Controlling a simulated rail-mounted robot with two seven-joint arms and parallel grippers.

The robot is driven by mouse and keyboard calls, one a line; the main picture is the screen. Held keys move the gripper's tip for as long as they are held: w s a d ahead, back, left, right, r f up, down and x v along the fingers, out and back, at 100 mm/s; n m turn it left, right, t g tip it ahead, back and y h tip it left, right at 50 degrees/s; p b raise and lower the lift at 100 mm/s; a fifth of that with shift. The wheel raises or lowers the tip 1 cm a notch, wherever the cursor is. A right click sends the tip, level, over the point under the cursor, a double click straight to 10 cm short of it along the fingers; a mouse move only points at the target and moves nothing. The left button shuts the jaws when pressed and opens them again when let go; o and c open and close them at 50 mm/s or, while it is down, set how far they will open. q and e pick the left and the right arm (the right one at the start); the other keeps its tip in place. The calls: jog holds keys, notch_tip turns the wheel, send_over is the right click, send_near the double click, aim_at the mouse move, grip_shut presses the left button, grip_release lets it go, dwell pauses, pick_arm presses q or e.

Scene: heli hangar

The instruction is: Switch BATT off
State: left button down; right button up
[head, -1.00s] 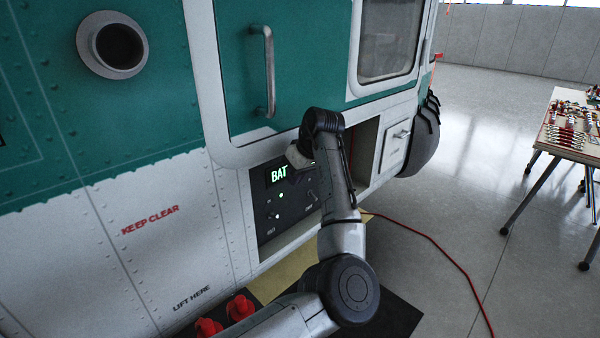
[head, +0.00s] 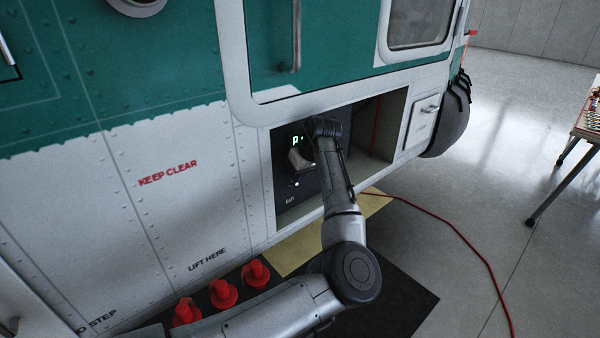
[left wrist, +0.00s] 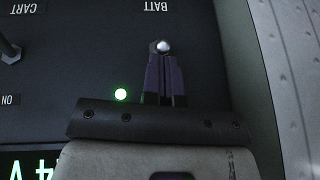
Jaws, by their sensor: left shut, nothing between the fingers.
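The dark switch panel (head: 283,180) sits in an open bay low on the helicopter's side. In the left wrist view it appears upside down, with the BATT label (left wrist: 154,6) at the top. The BATT switch (left wrist: 161,46) shows a bright round metal tip; its lever is mostly hidden, and I cannot tell its position. A green lamp (left wrist: 120,94) beside it is lit. My left gripper (left wrist: 164,58) is shut and empty, its fingertips right at the switch tip; contact is unclear. In the head view my left gripper (head: 299,160) covers part of the panel.
Another toggle (left wrist: 9,50) stands under the CART label. A lit green display (left wrist: 35,165) is partly hidden by my gripper. Red caps (head: 223,293) stand below the hull. A red cable (head: 450,228) crosses the floor; a table (head: 588,125) stands far right.

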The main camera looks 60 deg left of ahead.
dwell(0.4)
pick_arm(q)
jog(key=shift+y+p, duration=0.3)
jog(key=shift+p, duration=0.25)
jog(key=shift+d+f, duration=0.1)
jog(key=shift+d, duration=0.05)
jog(key=y+p, duration=0.1)
jog(key=y, duration=0.1)
jog(key=d+f+g+y+p, duration=0.1)
jog(key=y, duration=0.1)
jog(key=f+y+p, duration=0.1)
jog(key=y, duration=0.1)
jog(key=shift+w+d+f+n+y+p, duration=0.15)
jog(key=shift+d+f+n+y+p, duration=0.15)
jog(key=shift+d+y+p, duration=0.1)
dwell(0.4)
jog(key=shift+r, duration=0.25)
